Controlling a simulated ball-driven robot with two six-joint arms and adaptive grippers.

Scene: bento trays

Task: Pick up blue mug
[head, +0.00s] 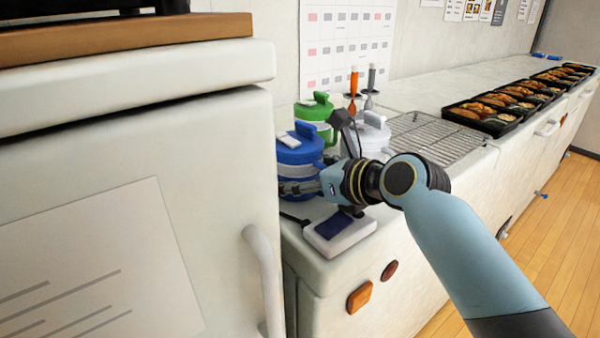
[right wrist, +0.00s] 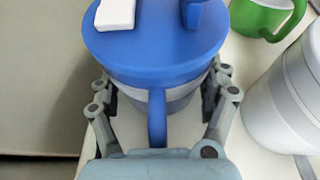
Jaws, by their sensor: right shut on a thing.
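The blue mug (head: 298,158) has a blue lid and a grey body, and stands upright at the left end of the counter, beside the white cabinet. In the right wrist view the blue mug (right wrist: 155,45) fills the middle, with its blue handle facing the palm. My right gripper (right wrist: 157,95) has a finger on each side of the mug's body and is shut on it. In the head view the right gripper (head: 300,187) reaches the mug from the right, low on its body; the fingertips are partly hidden. My left gripper is not in view.
A green mug (head: 316,115) stands behind, and a white mug (head: 368,138) stands close to the right. A small white device (head: 340,235) sits at the counter's front edge. A wire rack (head: 430,135) and food trays (head: 485,122) lie farther right. The white cabinet (head: 140,130) is close on the left.

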